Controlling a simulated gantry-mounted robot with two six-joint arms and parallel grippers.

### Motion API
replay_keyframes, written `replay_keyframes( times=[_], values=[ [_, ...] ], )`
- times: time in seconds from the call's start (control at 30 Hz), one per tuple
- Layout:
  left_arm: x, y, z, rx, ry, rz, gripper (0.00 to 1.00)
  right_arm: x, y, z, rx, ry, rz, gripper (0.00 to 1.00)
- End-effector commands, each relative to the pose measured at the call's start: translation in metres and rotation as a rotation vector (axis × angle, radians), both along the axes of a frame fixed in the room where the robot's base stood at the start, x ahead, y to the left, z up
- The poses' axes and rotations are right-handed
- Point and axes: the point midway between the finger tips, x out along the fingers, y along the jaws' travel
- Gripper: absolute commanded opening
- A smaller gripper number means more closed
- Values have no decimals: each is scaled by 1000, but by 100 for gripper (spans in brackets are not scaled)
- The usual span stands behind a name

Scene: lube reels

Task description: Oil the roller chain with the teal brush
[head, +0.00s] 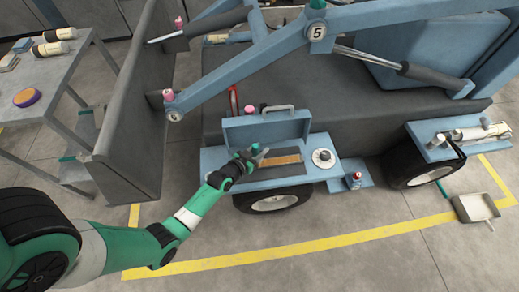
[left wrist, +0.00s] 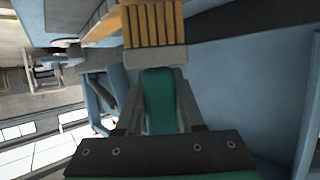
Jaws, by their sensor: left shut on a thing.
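My left gripper (head: 256,158) is over the blue deck of the machine and shut on the teal brush (head: 255,149). In the left wrist view the brush's teal handle (left wrist: 162,100) is between the fingers, with a grey ferrule and tan bristles (left wrist: 155,24) pointing away from the gripper. A long orange-brown strip (head: 284,160) lies in a dark tray on the deck, just right of the gripper. I cannot make out chain links on it, so I cannot tell whether it is the roller chain. Whether the bristles touch anything is unclear. My right gripper is not in view.
A blue toolbox lid with a handle (head: 268,128) stands behind the tray. A round white disc (head: 323,158) is to the right, and a small bottle (head: 355,180) is on a lower step. A blue boom (head: 260,65) crosses above. A grey panel (head: 140,100) stands left.

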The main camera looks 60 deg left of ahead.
Motion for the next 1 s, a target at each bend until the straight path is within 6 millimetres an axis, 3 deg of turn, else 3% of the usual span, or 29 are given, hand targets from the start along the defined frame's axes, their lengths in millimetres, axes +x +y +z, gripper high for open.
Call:
replay_keyframes(
  times=[1.0],
  values=[
    [0,0,-9,0,-1,0,0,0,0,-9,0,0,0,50]
  ],
)
